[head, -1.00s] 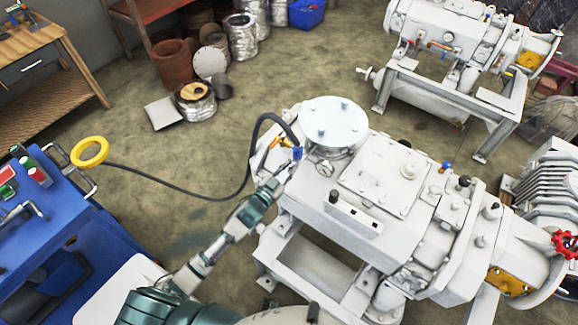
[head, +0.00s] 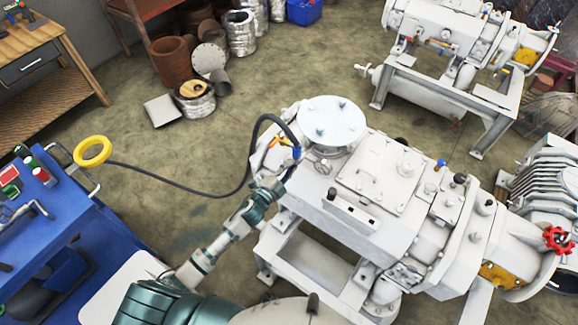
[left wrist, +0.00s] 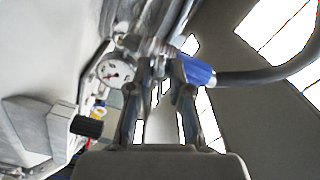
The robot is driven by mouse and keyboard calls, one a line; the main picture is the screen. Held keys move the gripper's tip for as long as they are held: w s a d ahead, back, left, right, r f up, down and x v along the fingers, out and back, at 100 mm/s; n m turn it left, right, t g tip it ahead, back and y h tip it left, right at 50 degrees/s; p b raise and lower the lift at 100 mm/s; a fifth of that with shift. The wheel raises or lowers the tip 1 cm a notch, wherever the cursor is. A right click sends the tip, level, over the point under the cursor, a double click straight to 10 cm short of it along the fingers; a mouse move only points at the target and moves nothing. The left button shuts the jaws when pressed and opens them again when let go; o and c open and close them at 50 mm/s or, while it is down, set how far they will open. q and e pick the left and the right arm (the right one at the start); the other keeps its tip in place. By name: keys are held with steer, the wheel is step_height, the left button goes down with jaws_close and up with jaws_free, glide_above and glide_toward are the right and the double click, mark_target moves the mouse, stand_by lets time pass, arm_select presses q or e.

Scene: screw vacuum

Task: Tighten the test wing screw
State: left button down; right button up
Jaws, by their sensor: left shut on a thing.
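The white vacuum pump (head: 375,175) stands right of centre, with a round flange on top. At its left corner is a hose connection with a blue fitting (head: 296,152), which also shows in the left wrist view (left wrist: 198,71). My left gripper (head: 284,170) is up against this connection. In the left wrist view its fingers (left wrist: 158,85) are shut around a small part below the metal fittings (left wrist: 150,48). I take this part to be the test wing screw; its shape is mostly hidden by the fingers and blur. My right gripper is not in view.
A dark hose (head: 205,193) runs from the connection to a yellow ring (head: 92,151) by the blue cart (head: 45,225). A pressure gauge (left wrist: 115,72) sits close beside the fingers. A second white pump (head: 470,55) stands at the back right. The floor between is mostly clear.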

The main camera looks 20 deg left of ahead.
arm_select(q)
steer(key=m, duration=0.6)
steer(key=shift+s+f, duration=0.1)
steer(key=shift+f, duration=0.15)
steer(key=m, duration=0.4)
steer(key=shift+f, duration=0.25)
steer(key=shift+m, duration=0.4)
steer(key=shift+s+d+f, duration=0.1)
steer(key=shift+f, duration=0.05)
stand_by(0.6)
steer(key=c, duration=1.1)
jaws_free()
steer(key=shift+c, duration=0.2)
steer(key=shift+r, duration=0.2)
